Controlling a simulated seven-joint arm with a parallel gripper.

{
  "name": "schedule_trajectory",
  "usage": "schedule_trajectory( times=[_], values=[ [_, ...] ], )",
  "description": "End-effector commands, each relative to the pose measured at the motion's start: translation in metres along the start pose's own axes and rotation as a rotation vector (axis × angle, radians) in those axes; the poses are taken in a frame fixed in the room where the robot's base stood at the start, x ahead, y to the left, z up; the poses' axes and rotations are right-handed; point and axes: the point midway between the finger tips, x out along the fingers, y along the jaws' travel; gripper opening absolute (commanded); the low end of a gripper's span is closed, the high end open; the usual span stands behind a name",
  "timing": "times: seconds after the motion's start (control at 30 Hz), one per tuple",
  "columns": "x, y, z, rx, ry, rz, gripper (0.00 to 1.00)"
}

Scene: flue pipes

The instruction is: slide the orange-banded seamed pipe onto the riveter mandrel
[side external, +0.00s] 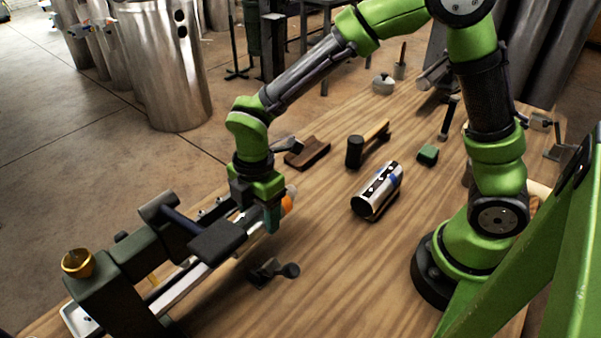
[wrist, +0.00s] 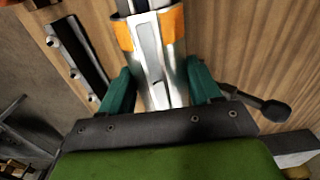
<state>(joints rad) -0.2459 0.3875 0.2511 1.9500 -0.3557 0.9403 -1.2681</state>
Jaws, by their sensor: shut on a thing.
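The orange-banded pipe is silver, with an orange band and a pale lengthwise seam strip. In the wrist view the pipe (wrist: 178,55) lies between the two teal fingers of my gripper (wrist: 161,82), which is shut on it. In the side view my gripper (side external: 270,216) is low over the bench beside the riveter, and the pipe's orange band (side external: 287,204) shows just right of the fingers. The dark green riveter (side external: 130,262) stands at the left, with a silver bar (side external: 180,288) along it. My gripper hides most of the pipe, and I cannot tell whether it is around the mandrel.
A blue-banded pipe (side external: 380,188) rests in a low holder at mid-bench. A mallet (side external: 366,144), a wooden block (side external: 308,153) and a green block (side external: 428,154) lie behind. A small black clamp-like tool (side external: 272,271) is near the riveter. Bench to the right of it is clear.

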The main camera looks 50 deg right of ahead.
Motion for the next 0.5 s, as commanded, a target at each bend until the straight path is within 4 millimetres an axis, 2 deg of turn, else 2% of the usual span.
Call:
schedule_trajectory(
  times=[0.2, 0.5],
  values=[
    [0.0002, -0.0005, -0.0092, 0.000, 0.000, -0.001, 0.26],
    [0.0001, -0.0003, -0.0096, 0.000, 0.000, 0.000, 0.26]
  ],
)
